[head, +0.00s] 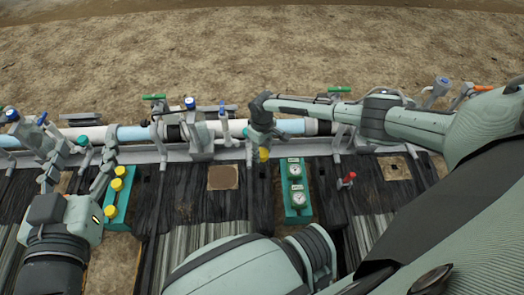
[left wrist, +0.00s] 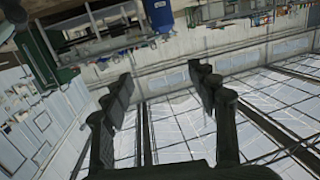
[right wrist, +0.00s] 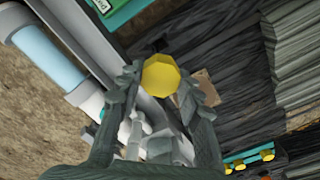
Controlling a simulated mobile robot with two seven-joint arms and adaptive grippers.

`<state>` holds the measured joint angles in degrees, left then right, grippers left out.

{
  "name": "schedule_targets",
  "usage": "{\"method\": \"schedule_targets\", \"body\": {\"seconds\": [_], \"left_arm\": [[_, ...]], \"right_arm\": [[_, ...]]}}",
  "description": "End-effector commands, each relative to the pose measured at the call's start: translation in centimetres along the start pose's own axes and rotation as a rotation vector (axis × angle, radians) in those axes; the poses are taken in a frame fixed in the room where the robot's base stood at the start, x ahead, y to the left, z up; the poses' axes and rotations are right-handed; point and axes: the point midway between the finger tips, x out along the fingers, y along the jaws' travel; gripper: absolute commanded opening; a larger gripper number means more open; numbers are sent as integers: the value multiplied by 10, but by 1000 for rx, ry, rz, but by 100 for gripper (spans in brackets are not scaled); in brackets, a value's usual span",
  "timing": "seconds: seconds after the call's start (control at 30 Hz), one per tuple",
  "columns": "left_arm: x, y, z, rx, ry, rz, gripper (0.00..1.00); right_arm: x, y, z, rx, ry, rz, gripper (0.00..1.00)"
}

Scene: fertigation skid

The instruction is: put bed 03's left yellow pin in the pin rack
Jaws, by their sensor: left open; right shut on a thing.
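My right gripper (head: 263,146) is shut on a yellow pin (head: 264,155), just in front of the pipe line in the head view. In the right wrist view the pin's round yellow head (right wrist: 161,75) sits between the fingertips; the rest of it is hidden. A teal rack (head: 112,222) with 3 yellow pins (head: 117,184) in it stands to the left, beside my left gripper. It also shows at the lower right of the right wrist view (right wrist: 250,158). My left gripper (head: 78,150) is open and empty, its fingers spread toward the pipes.
A teal panel with round gauges (head: 296,190) stands right of the held pin. Pipes with coloured valve handles (head: 210,130) run across behind. Black sheeting with a square brown opening (head: 222,177) lies between rack and pin.

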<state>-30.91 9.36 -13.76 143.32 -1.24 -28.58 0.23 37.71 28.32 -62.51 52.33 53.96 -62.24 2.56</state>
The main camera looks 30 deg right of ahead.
Motion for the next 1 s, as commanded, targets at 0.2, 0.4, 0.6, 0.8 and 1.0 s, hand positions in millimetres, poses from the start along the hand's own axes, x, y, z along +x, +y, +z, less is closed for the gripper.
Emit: {"method": "schedule_targets", "body": {"seconds": [0.2,0.4,0.6,0.8,1.0], "left_arm": [[-4,-15,29,18,-148,-30,59],[-13,-28,55,30,-282,-58,59],[-26,-42,80,39,-411,-87,59],[-41,-55,102,45,-535,-115,59],[-60,-68,122,48,-659,-146,59]], "right_arm": [[-8,0,0,0,0,-1,8],[-14,0,0,0,0,-1,8],[-19,0,0,0,0,-1,8],[-25,0,0,0,0,-1,8],[-30,0,0,0,0,-1,8]]}}
